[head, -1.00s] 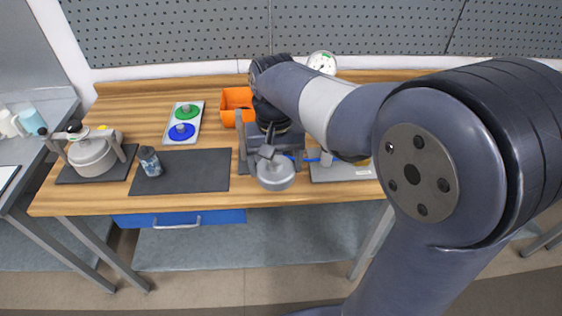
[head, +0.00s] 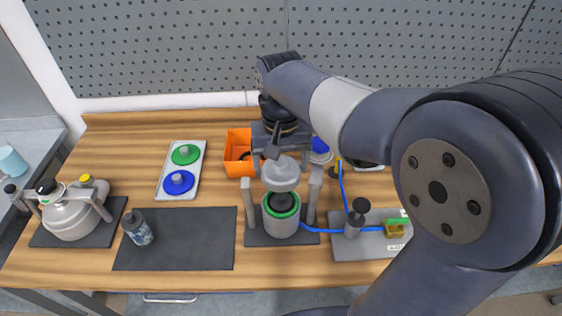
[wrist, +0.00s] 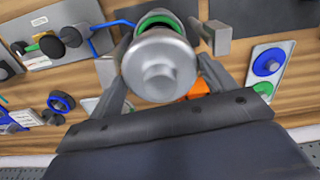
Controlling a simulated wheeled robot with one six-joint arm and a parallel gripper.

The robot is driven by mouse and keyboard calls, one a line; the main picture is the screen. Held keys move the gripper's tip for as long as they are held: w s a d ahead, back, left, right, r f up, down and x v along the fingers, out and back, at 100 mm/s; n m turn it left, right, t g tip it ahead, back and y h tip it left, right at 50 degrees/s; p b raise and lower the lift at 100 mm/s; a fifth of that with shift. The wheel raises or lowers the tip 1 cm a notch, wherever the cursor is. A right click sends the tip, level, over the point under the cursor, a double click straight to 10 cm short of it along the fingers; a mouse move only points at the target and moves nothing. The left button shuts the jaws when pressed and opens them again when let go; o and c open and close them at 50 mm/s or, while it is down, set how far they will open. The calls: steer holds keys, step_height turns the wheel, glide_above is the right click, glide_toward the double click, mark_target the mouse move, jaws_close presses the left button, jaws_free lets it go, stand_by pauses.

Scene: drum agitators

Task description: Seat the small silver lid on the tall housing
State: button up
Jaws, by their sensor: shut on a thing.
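My gripper (head: 283,158) is shut on the small silver lid (head: 281,178), a round metal cap with a knob. In the head view the lid hangs above the tall housing (head: 281,224), a grey cylinder with a green ring at its top and a dark opening. The lid appears apart from the housing and slightly toward the back. In the wrist view the lid (wrist: 160,68) fills the space between the fingers and hides most of the housing; part of the green ring (wrist: 160,20) shows behind it.
Two grey posts (head: 249,212) flank the housing. A blue hose (head: 318,230) runs right to a plate with a valve. An orange bin (head: 236,150) and a tray with green and blue discs (head: 198,168) stand behind left. A dark mat (head: 185,240), bottle (head: 137,228) and silver pot (head: 70,216) are left.

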steer(key=b, duration=0.4)
glide_above(281, 196)
steer(key=shift+f, duration=2.65)
steer(key=shift+f+b, duration=0.6)
steer(key=shift+f, duration=0.35)
steer(key=shift+f, duration=0.35)
steer(key=shift+f, duration=0.25)
steer(key=shift+f, duration=0.15)
steer(key=o, duration=1.4)
steer(key=shift+c, duration=0.2)
step_height(281, 196, up, 11)
steer(key=shift+a+f+b, duration=0.1)
steer(key=shift+b, duration=0.2)
